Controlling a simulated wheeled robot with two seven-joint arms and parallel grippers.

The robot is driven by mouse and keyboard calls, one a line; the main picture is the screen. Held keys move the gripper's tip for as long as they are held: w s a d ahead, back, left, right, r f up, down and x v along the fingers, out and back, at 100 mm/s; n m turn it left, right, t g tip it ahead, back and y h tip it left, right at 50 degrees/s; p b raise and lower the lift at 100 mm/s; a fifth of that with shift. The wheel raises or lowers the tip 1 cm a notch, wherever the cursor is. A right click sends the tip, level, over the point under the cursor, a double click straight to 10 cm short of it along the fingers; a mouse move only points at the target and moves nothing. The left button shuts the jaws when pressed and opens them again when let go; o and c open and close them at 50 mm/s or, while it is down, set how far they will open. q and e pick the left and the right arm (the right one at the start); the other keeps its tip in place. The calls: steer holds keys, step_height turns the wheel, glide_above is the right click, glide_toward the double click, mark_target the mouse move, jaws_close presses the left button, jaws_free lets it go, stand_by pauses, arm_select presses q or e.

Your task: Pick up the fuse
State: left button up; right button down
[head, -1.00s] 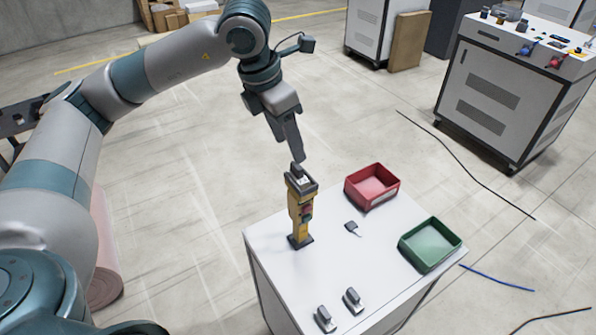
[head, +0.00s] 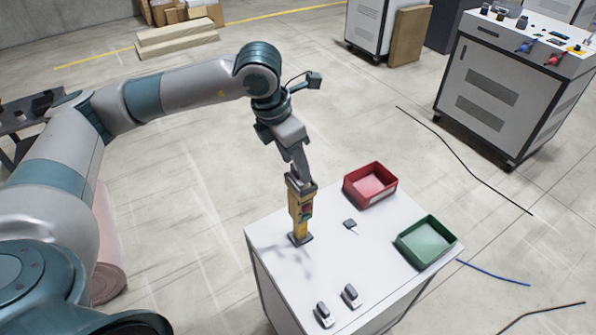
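A yellow stand (head: 301,215) with a dark base and a red button stands upright on the white table. A dark holder (head: 300,185) forms its top. My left gripper (head: 302,176) points down with its fingertips right at this holder. The fingers overlap in this view, and whether they touch or grip anything there cannot be told. The small pale piece seen earlier in the holder is now mostly hidden, and I cannot tell if it is the fuse. My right gripper is not in view.
A small dark piece (head: 350,224) and two grey-black parts (head: 324,315) (head: 351,296) lie on the white table (head: 275,265). A red bin (head: 370,184) and a green bin (head: 426,242) sit along its right side. Grey cabinets stand beyond; cables lie on the floor.

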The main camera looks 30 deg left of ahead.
arm_select(q)
steer(key=shift+f, duration=0.1)
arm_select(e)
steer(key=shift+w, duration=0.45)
arm_select(q)
steer(key=shift+c, duration=0.3)
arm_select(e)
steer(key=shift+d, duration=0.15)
arm_select(q)
steer(key=c, duration=1.1)
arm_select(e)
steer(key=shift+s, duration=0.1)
arm_select(q)
steer(key=shift+w, duration=0.1)
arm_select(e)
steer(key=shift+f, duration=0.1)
